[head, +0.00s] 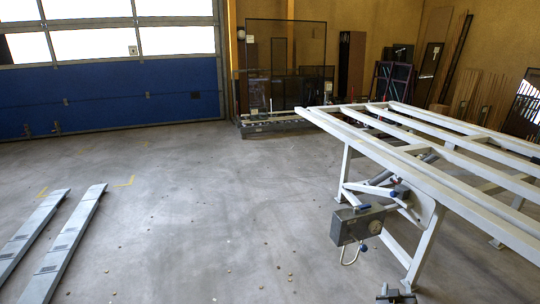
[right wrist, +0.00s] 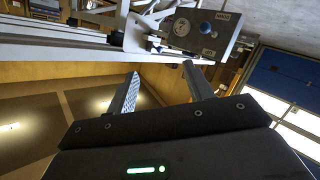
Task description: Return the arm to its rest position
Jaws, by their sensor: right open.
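My right gripper (head: 396,293) shows small and dark at the bottom edge of the head view, below the control box and near the frame's front leg. In the right wrist view the two fingers of this gripper (right wrist: 160,74) stand apart with nothing between them. The white tilting frame (head: 415,172) stands on legs at the right. A grey control box (head: 345,228) hangs on its near side; in the right wrist view the box (right wrist: 206,33) appears beyond the fingertips, apart from them. My left gripper is not in view.
Two long grey rails (head: 68,245) lie on the floor at the left. A blue door (head: 110,95) closes the back left. Panels and racks (head: 290,70) stand along the back wall. The middle of the concrete floor (head: 215,215) is clear.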

